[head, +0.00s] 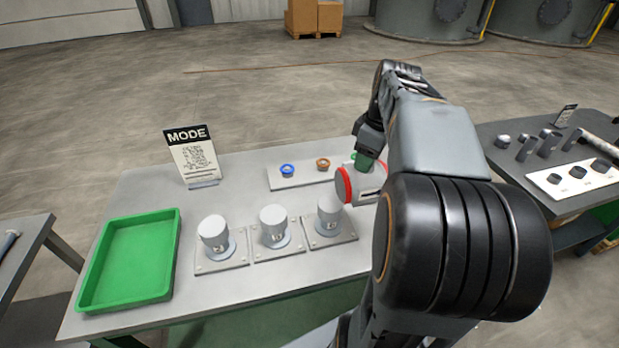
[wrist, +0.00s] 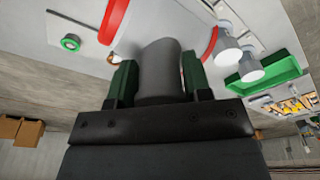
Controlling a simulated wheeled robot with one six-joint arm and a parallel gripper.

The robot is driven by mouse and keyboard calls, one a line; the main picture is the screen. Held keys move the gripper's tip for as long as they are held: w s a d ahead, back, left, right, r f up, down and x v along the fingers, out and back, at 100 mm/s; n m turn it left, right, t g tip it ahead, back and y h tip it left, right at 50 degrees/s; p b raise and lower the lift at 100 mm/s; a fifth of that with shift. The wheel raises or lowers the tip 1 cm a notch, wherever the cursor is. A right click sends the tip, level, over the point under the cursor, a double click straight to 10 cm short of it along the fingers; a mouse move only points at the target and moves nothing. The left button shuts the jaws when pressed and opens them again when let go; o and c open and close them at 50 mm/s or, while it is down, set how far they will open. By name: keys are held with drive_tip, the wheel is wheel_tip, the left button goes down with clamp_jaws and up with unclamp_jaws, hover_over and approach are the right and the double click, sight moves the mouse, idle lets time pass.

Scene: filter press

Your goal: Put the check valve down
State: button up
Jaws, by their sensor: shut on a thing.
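The check valve (head: 368,186) has a pale body with a red ring (head: 344,185) at its left end. My gripper (head: 366,160) is shut on it from above, at the right part of the grey table (head: 150,215). In the wrist view the green fingers (wrist: 156,78) close on both sides of the valve's dark grey neck (wrist: 160,65). A red ring shows on either side, at the valve's ends (wrist: 210,42). My arm hides the valve's right end in the head view. I cannot tell whether its underside touches the table.
Three grey cylinders on square plates (head: 275,226) stand left of the valve. A pale strip (head: 285,183) with blue and brown rings lies behind. A MODE sign (head: 193,155) and an empty green tray (head: 130,260) are farther left. Another table (head: 500,165) with parts stands right.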

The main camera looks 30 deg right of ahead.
drive_tip(key=w+d+f+p, duration=0.2)
drive_tip(key=w+d+f, duration=0.2)
drive_tip(key=w+f, duration=0.8)
drive_tip(key=shift+w+d+f+p, duration=0.2)
drive_tip(key=shift+w+f+p, duration=0.2)
drive_tip(key=shift+w, duration=0.2)
